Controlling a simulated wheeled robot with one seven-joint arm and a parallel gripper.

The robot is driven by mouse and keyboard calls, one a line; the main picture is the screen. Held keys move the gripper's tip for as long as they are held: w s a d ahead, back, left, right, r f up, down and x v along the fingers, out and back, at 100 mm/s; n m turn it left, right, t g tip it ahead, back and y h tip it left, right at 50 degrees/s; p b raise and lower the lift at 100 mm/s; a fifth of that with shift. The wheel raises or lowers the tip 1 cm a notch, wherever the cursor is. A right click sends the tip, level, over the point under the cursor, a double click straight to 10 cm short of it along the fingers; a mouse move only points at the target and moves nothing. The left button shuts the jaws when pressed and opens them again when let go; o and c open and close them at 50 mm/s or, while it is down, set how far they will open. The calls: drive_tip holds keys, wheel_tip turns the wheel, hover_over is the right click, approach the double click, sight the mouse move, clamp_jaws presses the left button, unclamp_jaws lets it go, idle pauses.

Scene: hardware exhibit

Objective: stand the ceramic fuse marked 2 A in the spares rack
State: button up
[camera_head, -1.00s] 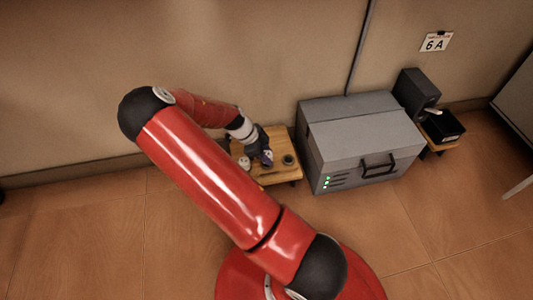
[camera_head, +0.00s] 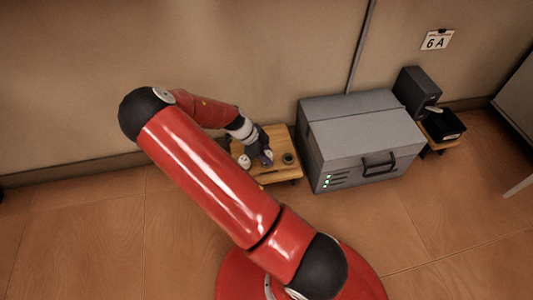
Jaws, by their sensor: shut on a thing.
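My gripper (camera_head: 267,160) is low over a small wooden stand (camera_head: 280,177) by the wall, left of the grey cabinet. It is shut on a small pale piece (camera_head: 268,154), which may be a ceramic fuse; the fingers hide most of it. Another small white piece (camera_head: 244,161) stands on the stand to the left of my gripper. A dark round piece (camera_head: 289,158) is on the stand to the right, apart from my gripper. Markings on these pieces are too small to read. I cannot tell which thing is the spares rack.
A large grey cabinet (camera_head: 358,140) with a black handle and green lights stands right of the stand. Beyond it are a dark box (camera_head: 415,90) and an open black tray (camera_head: 444,125).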

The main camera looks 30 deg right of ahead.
drive_tip(key=shift+f, duration=0.45)
idle(0.6)
drive_tip(key=o, duration=1)
drive_tip(key=shift+o, duration=0.6)
drive_tip(key=o, duration=0.4)
drive_tip(key=shift+r, duration=0.2)
drive_tip(key=shift+r+p, duration=2.5)
drive_tip(key=shift+r, duration=0.9)
